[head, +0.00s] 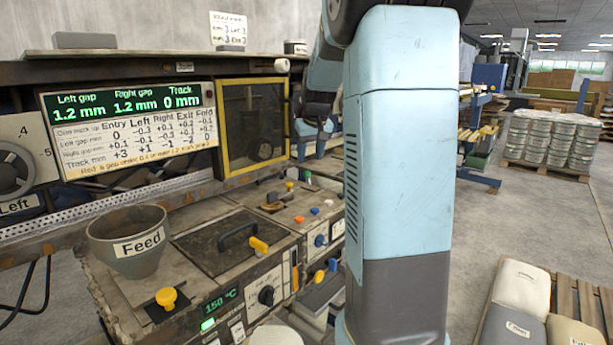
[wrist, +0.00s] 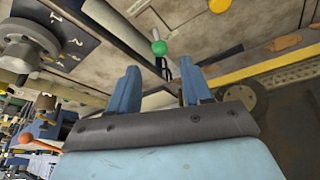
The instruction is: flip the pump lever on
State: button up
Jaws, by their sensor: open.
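No label in view reads "pump", so I cannot tell for sure which lever is the pump lever. A green ball knob on a thin stem (wrist: 159,47) shows in the wrist view, just beyond the gap between my fingertips. A small green knob (head: 307,175) also stands on the far part of the machine in the head view. My gripper (wrist: 160,74) is open, with two blue fingers apart and nothing between them.
A yellow knob (wrist: 219,5) is near the green one. A round handwheel (wrist: 30,45) is at left.

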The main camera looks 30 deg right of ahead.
aim_at(307, 175)
jog(key=x, duration=0.9)
jog(key=shift+s, duration=0.1)
jog(key=shift+c, duration=0.4)
